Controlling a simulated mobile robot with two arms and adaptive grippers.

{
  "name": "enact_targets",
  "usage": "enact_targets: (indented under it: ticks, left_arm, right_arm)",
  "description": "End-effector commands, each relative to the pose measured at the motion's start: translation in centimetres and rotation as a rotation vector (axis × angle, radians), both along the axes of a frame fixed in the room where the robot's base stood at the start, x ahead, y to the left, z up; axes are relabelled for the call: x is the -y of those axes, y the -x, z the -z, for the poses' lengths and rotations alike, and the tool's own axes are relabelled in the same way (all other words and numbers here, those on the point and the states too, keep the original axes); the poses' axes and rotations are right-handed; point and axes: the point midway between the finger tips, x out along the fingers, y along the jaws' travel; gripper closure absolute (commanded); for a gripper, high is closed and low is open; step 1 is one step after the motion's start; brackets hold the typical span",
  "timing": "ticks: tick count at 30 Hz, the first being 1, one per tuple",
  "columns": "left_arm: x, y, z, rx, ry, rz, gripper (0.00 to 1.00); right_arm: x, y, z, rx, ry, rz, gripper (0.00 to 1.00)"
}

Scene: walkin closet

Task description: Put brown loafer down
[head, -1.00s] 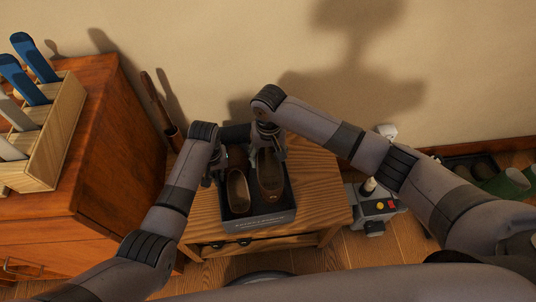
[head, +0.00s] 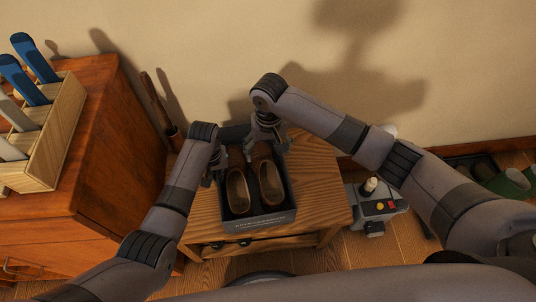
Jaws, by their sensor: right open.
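Two brown loafers lie side by side in a dark open shoebox (head: 262,222) on a wooden bench. The left loafer (head: 238,192) and the right loafer (head: 271,186) both point toward the front of the box. My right gripper (head: 266,150) is open and empty, just above the heel end of the right loafer at the back of the box. My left gripper (head: 217,174) is at the box's left side, near the heel of the left loafer. Its fingers are small and partly hidden, so I cannot tell whether they are open or shut.
The wooden bench (head: 318,190) has free room right of the box. A red-brown cabinet (head: 118,140) with a wooden rack (head: 55,140) stands at the left. A grey device with colored buttons (head: 378,207) stands right of the bench. Green boots (head: 508,183) are at far right.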

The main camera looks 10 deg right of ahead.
Motion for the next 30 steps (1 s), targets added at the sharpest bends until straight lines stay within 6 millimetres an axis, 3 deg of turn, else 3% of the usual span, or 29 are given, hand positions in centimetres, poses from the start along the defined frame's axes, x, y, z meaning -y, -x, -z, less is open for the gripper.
enact_targets:
  ticks: [6, 12, 27, 30]
  left_arm:
    - [0.1, -0.1, -0.1, 0.001, 0.002, 0.001, 1.0]
    - [0.1, 0.0, -0.1, 0.001, 0.002, 0.001, 1.0]
    - [0.1, 0.0, -0.1, 0.001, 0.002, 0.001, 1.0]
    - [0.1, 0.0, -0.1, 0.001, 0.002, 0.001, 0.91]
  right_arm:
    - [0.0, -0.2, -5.0, 0.004, -0.002, 0.0, 0.19]
    - [0.1, -0.2, -7.9, 0.003, -0.001, 0.001, 0.19]
    - [0.1, -0.1, -8.7, 0.001, 0.0, 0.001, 0.19]
    - [0.1, -0.1, -8.7, 0.001, 0.0, 0.001, 0.19]
